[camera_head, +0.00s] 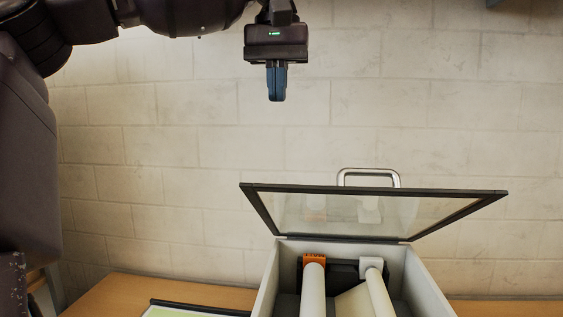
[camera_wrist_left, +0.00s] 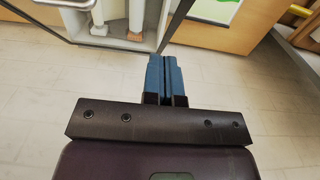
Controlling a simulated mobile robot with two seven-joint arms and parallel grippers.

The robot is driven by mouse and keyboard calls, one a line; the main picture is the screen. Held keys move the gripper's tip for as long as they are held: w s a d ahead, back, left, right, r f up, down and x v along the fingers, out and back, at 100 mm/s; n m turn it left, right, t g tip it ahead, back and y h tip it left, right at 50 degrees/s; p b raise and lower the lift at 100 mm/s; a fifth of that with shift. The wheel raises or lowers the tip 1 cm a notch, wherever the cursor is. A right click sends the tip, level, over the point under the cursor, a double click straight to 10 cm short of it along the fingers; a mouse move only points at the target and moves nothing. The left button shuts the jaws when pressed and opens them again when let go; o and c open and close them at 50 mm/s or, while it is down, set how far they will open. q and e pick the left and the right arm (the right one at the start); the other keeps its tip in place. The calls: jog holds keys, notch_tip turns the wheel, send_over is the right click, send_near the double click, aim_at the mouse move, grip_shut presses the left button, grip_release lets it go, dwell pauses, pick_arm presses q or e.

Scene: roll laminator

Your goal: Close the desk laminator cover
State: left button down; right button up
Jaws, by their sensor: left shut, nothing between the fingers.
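The laminator (camera_head: 433,290) stands on the desk at the bottom of the head view, its white rollers showing inside the open box. Its cover (camera_head: 345,212), a clear panel in a dark frame, is raised and tilted up, with a metal handle (camera_head: 398,175) on its far edge. Part of the laminator also shows at the top of the left wrist view (camera_wrist_left: 125,42). My left gripper (camera_head: 277,98) is shut and empty, pointing down, high above and to the left of the cover handle and not touching it. Its blue fingers show together in the left wrist view (camera_wrist_left: 164,58). My right gripper is not in view.
The wooden desk (camera_head: 110,297) extends to both sides of the laminator. A dark-edged green item (camera_head: 180,311) lies on it to the left of the laminator. A pale block wall (camera_head: 180,150) stands behind. The space between my left gripper and the cover is clear.

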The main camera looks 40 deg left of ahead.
pick_arm(q)
notch_tip(320, 180, down, 9)
jog(key=shift+w+f, duration=0.1)
jog(key=shift+s+d+f, duration=0.3)
jog(key=shift+s+f, duration=0.15)
jog(key=shift+f, duration=0.25)
jog(key=shift+s+d+f, duration=0.35)
jog(key=shift+s+f, duration=0.1)
jog(key=shift+f, duration=0.2)
jog(key=shift+f, duration=0.1)
